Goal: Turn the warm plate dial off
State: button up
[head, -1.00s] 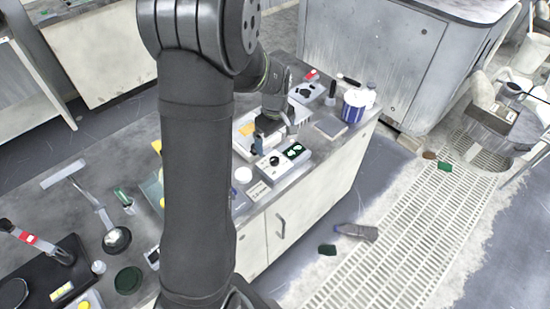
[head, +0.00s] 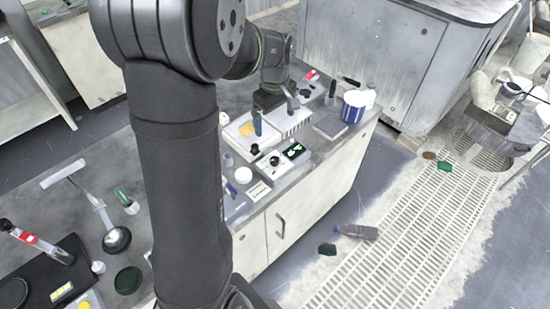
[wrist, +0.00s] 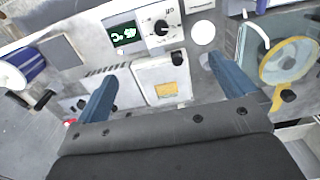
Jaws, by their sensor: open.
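A pale control box (head: 270,172) with a black dial (head: 275,161) and a lit green display (head: 293,150) stands near the bench's front edge. In the wrist view the dial (wrist: 161,28) and display (wrist: 122,35) show at the top, beyond my fingertips. A white box with a yellow label (wrist: 166,90) and a small black knob (wrist: 178,57) lies between my fingers in that view. Which unit is the warm plate is not clear. My gripper (head: 275,121) is open and empty behind the control box; its two blue fingers (wrist: 162,67) are wide apart. The dial's setting is too small to read surely.
A blue-and-white tub (head: 354,107) and a flat grey block (head: 330,127) stand right of my gripper. A white round lid (head: 243,175) lies left of the control box. A yellow-ringed reel (wrist: 290,62) is at right in the wrist view.

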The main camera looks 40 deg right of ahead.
jog(key=shift+r, duration=0.85)
